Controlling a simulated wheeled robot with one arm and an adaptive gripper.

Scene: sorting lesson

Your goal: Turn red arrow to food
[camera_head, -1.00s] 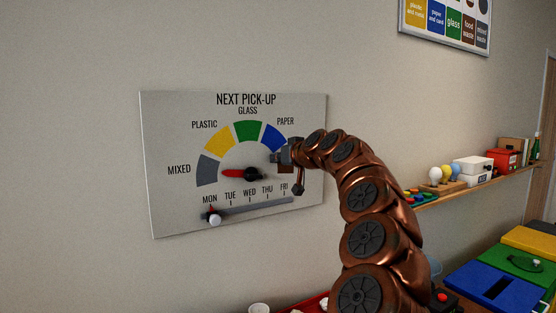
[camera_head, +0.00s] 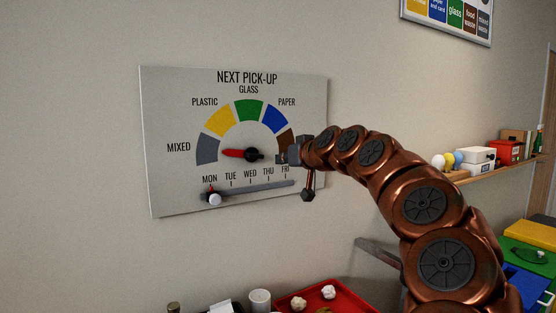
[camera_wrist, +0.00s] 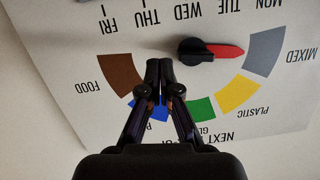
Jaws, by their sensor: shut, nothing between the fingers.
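The red arrow (camera_head: 236,153) is on a black knob (camera_head: 255,155) in the middle of the dial on a grey wall board (camera_head: 170,95). It points left, towards the grey MIXED segment (camera_head: 207,150). In the wrist view the arrow (camera_wrist: 224,51) points right towards MIXED. The brown FOOD segment (camera_wrist: 120,76) shows whole there; in the head view it (camera_head: 287,138) is partly covered by my gripper, and its label is hidden. My gripper (camera_head: 280,158) is shut and empty, just right of the knob. In the wrist view its fingertips (camera_wrist: 160,66) appear between FOOD and the knob, apart from the arrow.
A day slider (camera_head: 250,188) with a white-tipped handle (camera_head: 214,199) at MON runs below the dial. A red tray (camera_head: 350,298) and a white cup (camera_head: 260,300) are below the board. A shelf (camera_head: 480,176) with objects is at right.

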